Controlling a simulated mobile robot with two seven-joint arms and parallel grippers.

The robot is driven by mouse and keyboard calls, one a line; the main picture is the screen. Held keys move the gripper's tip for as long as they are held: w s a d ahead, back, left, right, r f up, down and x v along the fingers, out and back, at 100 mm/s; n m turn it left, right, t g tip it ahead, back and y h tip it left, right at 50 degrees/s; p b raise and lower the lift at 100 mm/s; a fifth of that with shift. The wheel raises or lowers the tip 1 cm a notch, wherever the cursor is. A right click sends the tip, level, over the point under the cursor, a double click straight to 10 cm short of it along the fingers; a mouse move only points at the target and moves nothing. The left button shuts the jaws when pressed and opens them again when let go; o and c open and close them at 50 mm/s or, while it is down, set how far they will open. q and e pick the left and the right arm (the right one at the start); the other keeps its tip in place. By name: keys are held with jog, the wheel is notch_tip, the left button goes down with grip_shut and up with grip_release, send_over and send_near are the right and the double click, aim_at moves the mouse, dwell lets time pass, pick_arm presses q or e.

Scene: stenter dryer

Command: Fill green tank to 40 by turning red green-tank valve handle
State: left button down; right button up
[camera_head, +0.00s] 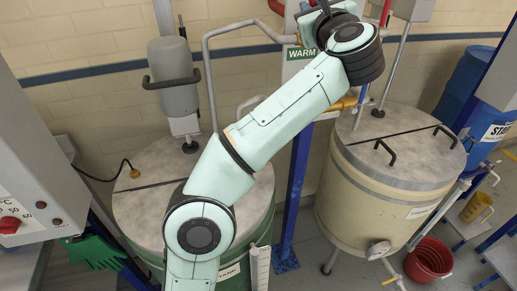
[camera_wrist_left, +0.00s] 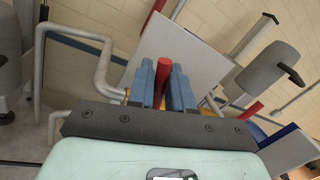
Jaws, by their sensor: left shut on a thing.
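The green tank (camera_head: 262,215) stands at the left in the head view, with a grey lid and my left arm crossing in front of it. A white upright strip (camera_head: 260,268) shows on its front side. My left gripper (camera_head: 322,8) is up by the pipes behind the tanks, its fingertips mostly hidden by the wrist. In the left wrist view my gripper's blue fingers (camera_wrist_left: 163,88) are shut on a red handle (camera_wrist_left: 163,72), which sticks up between them. The valve body behind is mostly hidden. My right gripper is not in view.
A cream tank (camera_head: 375,195) stands at the right, with a red bucket (camera_head: 430,258) beside it. A sign reading WARM (camera_head: 301,53) is mounted close by my left forearm. A control box (camera_head: 35,180) and green gloves (camera_head: 92,252) are at the left.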

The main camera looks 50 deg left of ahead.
pick_arm(q)
jog(key=n+b, duration=0.1)
jog(key=s+f+n+b, duration=0.1)
jog(key=n+b, duration=0.1)
jog(key=s+a+n+b, duration=0.1)
jog(key=shift+f+y, duration=0.25)
jog(key=shift+y, duration=0.15)
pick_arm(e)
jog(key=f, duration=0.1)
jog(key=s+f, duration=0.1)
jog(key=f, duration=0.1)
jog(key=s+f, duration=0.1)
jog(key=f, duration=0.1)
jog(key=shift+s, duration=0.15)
pick_arm(q)
jog(key=shift+s+f+b, duration=0.1)
jog(key=shift+b, duration=0.2)
